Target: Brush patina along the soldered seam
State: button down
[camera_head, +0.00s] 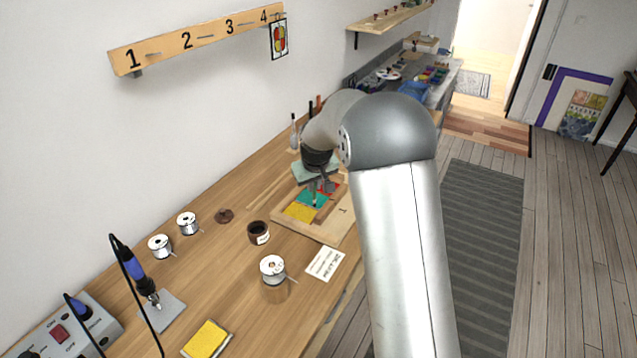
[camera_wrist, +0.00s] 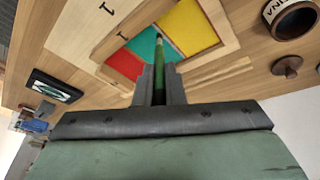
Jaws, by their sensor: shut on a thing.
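My gripper (camera_head: 322,184) is over the glass panel and shut on a slim green-handled brush (camera_wrist: 160,78). Red glass (camera_wrist: 124,64) lies on the teal's other side. The panel sits in a wooden frame jig (camera_head: 331,233) marked 1. The patina jar (camera_head: 258,233) stands open left of the jig, with dark contents; it also shows in the wrist view (camera_wrist: 284,28). Its brown lid (camera_head: 224,215) lies apart.
Solder spools (camera_head: 188,223) stand at the left; another spool (camera_head: 272,269) and a card (camera_head: 325,263) are near the jig. A soldering iron (camera_head: 138,276), its station (camera_head: 70,330) and a yellow sponge (camera_head: 207,339) are at the front. A numbered rack (camera_head: 200,38) holds one small panel (camera_head: 279,38).

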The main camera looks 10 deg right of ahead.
jog(key=w+a+p, duration=0.1)
jog(key=w+a, duration=0.3)
jog(key=a, duration=0.1)
jog(key=shift+w, duration=0.25)
jog(key=shift+a, duration=0.1)
jog(key=shift+f+b, duration=0.35)
dwell(1.6)
jog(key=shift+s+d+b, duration=1)
jog(key=shift+s+d, duration=0.2)
jog(key=shift+d, duration=0.15)
jog(key=shift+s+d+b, duration=1)
jog(key=shift+s+d, duration=0.15)
jog(key=shift+d, duration=0.2)
dwell(2.5)
